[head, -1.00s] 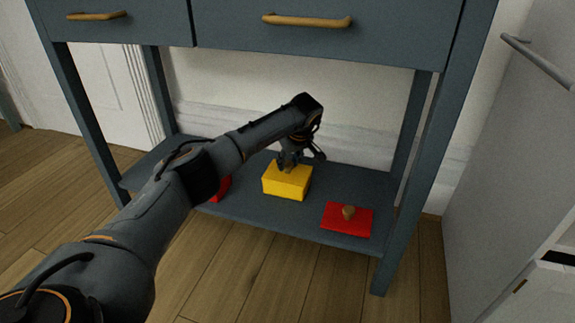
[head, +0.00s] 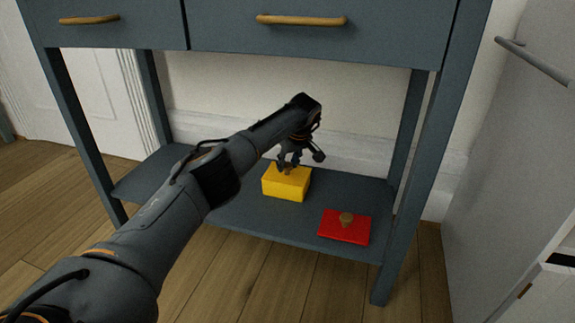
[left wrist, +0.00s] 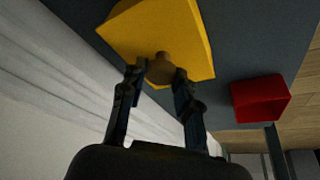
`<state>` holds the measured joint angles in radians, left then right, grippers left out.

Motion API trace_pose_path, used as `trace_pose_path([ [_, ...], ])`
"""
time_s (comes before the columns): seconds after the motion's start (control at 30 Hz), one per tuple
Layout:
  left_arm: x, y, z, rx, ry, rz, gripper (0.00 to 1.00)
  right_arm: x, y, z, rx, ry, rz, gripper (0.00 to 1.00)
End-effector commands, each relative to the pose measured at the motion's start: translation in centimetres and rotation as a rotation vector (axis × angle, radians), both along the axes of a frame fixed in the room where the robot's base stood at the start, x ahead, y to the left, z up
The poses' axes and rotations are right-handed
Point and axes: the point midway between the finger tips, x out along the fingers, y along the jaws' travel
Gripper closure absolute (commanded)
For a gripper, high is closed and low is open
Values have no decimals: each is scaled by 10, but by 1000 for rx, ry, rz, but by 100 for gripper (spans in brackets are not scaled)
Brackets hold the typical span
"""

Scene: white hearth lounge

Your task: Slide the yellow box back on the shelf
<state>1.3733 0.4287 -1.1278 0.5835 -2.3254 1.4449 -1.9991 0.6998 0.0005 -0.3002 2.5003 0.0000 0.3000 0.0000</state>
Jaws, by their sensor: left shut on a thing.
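The yellow box (head: 286,183) with a brown knob on top stands on the low shelf (head: 285,221), near its middle. My left gripper (head: 289,168) reaches down to it from above. In the left wrist view the two fingers (left wrist: 155,75) are closed around the brown knob (left wrist: 161,68), and the yellow box (left wrist: 165,25) lies just beyond them. The box appears to rest on the shelf. My right gripper is not in view.
A flat red piece (head: 344,227) with a brown knob lies at the shelf's front right. Table legs (head: 420,170) flank the shelf. Shelf space is bare behind the flat red piece.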

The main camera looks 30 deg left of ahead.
Motion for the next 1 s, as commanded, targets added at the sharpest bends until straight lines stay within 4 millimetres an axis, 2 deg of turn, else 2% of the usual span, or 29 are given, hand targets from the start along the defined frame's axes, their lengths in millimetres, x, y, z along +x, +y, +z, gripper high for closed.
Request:
trace_pose_path([
  [0.1, 0, 0, 0, 1, -1, 0, 99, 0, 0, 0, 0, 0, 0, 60],
  [0.13, 0, 0, 0, 1, -1, 0, 62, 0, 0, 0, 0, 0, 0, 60],
  [0.23, 0, 0, 0, 1, -1, 0, 42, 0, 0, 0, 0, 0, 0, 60],
  [0.53, 0, 0, 1, 0, 0, 0, 42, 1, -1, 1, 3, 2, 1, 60],
  [0.67, -1, -2, 9, 0, -1, 0, 42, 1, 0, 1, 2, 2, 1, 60],
  [0.77, -4, -7, 23, 0, -4, -2, 42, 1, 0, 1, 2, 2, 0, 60],
  [1.0, -14, -24, 71, 2, -4, -1, 42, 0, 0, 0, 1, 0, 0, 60],
])
